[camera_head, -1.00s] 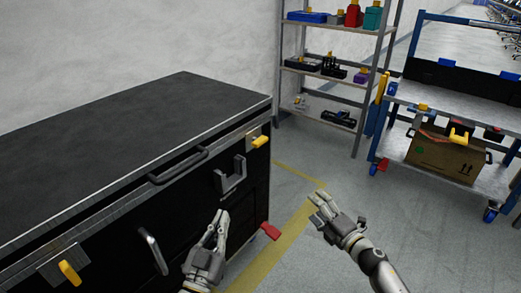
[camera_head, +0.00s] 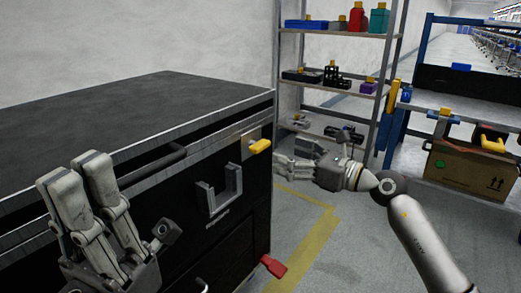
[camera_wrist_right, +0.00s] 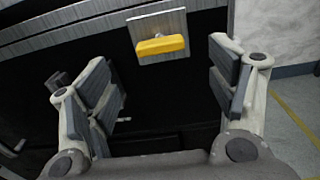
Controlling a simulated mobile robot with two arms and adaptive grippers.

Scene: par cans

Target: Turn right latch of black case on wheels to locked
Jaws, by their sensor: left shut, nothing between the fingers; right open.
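The black case (camera_head: 230,240) stands at the left with its lid slightly above the body. Its right latch (camera_head: 260,147) is a yellow handle on a metal plate near the front right corner. In the right wrist view the latch (camera_wrist_right: 160,46) lies roughly level across the plate, ahead of the fingers. My right gripper (camera_head: 285,160) is open and empty, just right of the case corner; its fingers spread on either side below the latch in the wrist view (camera_wrist_right: 162,80), apart from it. My left gripper (camera_head: 75,172) is shut and empty, in front of the case at the left.
A grey bracket handle (camera_head: 218,190) sticks out from the case front, and a red pedal (camera_head: 273,266) juts out near the floor. A shelf unit (camera_head: 330,93) stands behind my right gripper. A blue cart with a cardboard box (camera_head: 470,170) is at the right.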

